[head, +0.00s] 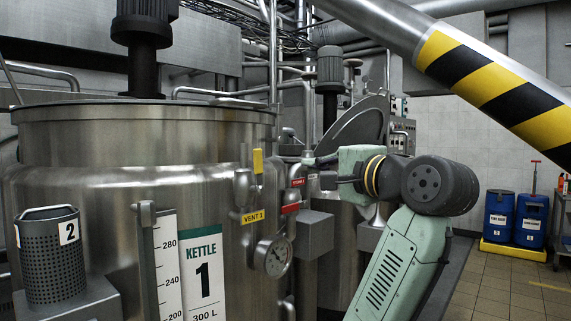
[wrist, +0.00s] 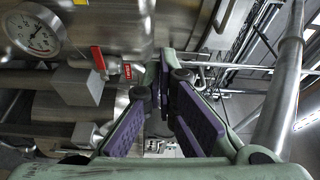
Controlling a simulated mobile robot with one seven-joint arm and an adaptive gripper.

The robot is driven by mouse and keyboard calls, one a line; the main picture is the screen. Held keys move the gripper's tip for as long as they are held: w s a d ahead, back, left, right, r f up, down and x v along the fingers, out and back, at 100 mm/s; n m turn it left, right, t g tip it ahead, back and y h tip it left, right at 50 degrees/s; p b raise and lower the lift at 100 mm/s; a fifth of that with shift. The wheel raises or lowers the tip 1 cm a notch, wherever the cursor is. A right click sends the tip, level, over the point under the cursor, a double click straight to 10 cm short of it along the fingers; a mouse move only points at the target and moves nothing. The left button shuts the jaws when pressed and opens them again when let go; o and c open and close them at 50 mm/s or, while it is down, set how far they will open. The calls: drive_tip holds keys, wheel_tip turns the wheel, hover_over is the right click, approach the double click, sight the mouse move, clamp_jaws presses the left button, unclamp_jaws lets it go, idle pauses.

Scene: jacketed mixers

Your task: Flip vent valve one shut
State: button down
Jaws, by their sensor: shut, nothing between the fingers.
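Vent valve one is on the side of kettle 1. Its yellow lever (head: 257,161) stands upright in the head view, above the yellow VENT 1 tag (head: 252,217). The silver valve body (head: 242,187) sits just left of the lever. My gripper (head: 324,178) is to the right of the valve, apart from the yellow lever, with its fingers pointing left. In the wrist view the purple-padded fingers of my gripper (wrist: 166,76) come together with nothing between them. I cannot make out the yellow lever in the wrist view.
A red lever (head: 290,208) with a red tag (head: 297,182) sits between the vent valve and my gripper. The red lever also shows in the wrist view (wrist: 98,58). A round gauge (head: 274,256) hangs below. A striped yellow-black pipe (head: 480,80) slants overhead at right.

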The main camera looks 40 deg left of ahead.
sight(259, 172)
drive_tip(key=shift+a, duration=0.1)
drive_tip(key=a+p, duration=0.5)
drive_tip(key=a, duration=0.4)
drive_tip(key=shift+a, duration=0.15)
idle(0.4)
